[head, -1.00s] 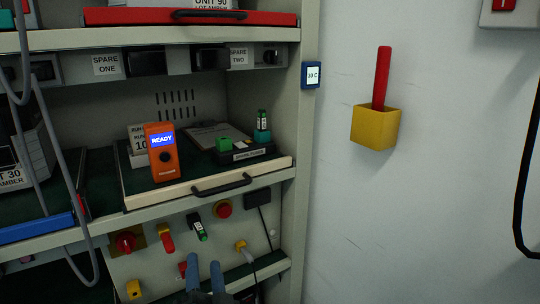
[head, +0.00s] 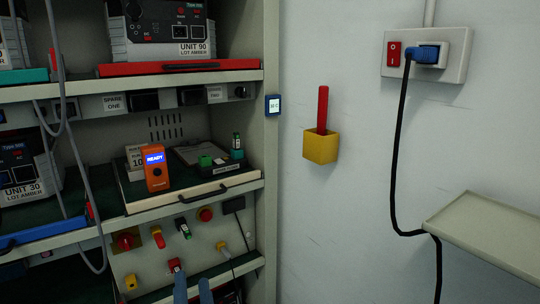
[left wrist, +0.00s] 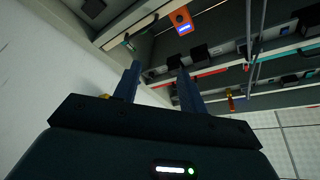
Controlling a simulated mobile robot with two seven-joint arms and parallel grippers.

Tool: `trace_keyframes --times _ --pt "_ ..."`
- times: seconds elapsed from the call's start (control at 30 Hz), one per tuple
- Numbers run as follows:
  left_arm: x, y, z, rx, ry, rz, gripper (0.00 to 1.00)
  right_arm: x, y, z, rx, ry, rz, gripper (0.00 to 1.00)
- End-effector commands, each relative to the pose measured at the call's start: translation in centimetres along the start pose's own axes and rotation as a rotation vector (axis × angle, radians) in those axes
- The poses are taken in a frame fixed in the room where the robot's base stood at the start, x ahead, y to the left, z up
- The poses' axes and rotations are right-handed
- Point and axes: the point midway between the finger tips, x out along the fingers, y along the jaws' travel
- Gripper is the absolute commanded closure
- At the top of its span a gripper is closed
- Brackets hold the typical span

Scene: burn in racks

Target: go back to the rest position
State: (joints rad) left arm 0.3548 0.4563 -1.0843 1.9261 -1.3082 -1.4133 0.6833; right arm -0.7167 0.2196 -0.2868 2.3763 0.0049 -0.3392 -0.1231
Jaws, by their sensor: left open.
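My left gripper (head: 193,286) shows at the bottom edge of the head view, its two blue-grey fingers apart with nothing seen between them. It is in front of the rack's lower switch panel (head: 142,268), close below a red switch (head: 175,265); I cannot tell whether it touches anything. In the left wrist view the same gripper (left wrist: 157,78) has its fingers spread and empty, with the rack beyond. An orange handheld device (head: 156,171) reading READY stands on the middle shelf and also shows in the left wrist view (left wrist: 182,20). My right gripper is not in view.
The shelf's pull-out tray (head: 192,197) has a black handle. Grey cables (head: 78,165) hang at left. A yellow holder (head: 321,147) with a red stick is on the wall. A black cable (head: 394,170) and a pale ledge (head: 490,232) are at right.

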Motion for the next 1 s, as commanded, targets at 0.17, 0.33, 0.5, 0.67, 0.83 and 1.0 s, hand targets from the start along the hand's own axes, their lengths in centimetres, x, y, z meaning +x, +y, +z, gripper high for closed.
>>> trace_keyframes --times 0.17,0.33,0.5,0.67,0.83,1.0 --pt "-1.4 2.1 1.2 0.005 -0.148 0.269 0.58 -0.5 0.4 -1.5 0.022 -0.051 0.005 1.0" --pt "-4.6 4.0 2.5 -0.051 -0.278 0.55 0.58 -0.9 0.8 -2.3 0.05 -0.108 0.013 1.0" --pt "-9.9 3.9 2.9 -0.227 -0.408 0.837 0.58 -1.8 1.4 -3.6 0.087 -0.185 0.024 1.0" --pt "-14.2 0.9 3.0 -0.471 -0.499 0.963 0.58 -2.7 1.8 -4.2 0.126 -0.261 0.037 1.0" --pt "-16.1 -2.5 3.8 -0.636 -0.545 0.944 0.58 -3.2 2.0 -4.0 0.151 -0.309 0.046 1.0" --pt "-16.6 -3.5 4.4 -0.685 -0.556 0.923 0.58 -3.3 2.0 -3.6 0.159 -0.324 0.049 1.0"
